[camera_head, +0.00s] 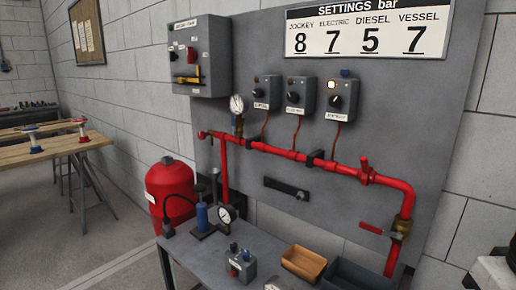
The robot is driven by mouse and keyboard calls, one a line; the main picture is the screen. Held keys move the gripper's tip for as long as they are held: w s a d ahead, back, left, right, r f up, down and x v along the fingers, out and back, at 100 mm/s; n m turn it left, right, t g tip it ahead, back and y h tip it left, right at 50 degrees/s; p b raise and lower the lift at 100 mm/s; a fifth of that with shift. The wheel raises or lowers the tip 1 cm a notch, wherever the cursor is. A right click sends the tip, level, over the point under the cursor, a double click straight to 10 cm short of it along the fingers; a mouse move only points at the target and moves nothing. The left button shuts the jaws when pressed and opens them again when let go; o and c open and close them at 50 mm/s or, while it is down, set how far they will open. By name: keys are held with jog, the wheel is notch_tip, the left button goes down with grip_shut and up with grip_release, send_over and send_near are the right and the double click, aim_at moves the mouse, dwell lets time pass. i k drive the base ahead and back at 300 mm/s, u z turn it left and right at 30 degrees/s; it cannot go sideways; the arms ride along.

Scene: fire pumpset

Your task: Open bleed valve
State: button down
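A red pipe (280,151) runs along the grey wall panel and bends down at the right. A brass valve (401,228) sits on its downward leg, with a red lever (374,229) sticking out to the left, nearly level. A red fitting with an upright handle (366,171) sits on the pipe further left. A small red fitting (203,134) is at the pipe's left end, near a gauge (237,104). No readable label marks which one is the bleed valve. My gripper's fingers are not in view.
A grey bench (205,259) below holds a hand pump with a gauge (226,214), a small grey box (242,265), an orange tray (303,262) and a dark tray (359,274). A red tank (170,193) stands left. White and black parts show at the lower right edge.

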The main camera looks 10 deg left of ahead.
aim_at(202, 134)
jog(key=z, duration=0.05)
jog(key=k, duration=0.5)
jog(key=u, duration=2.1)
jog(key=i, duration=4.2)
jog(key=z, duration=2.35)
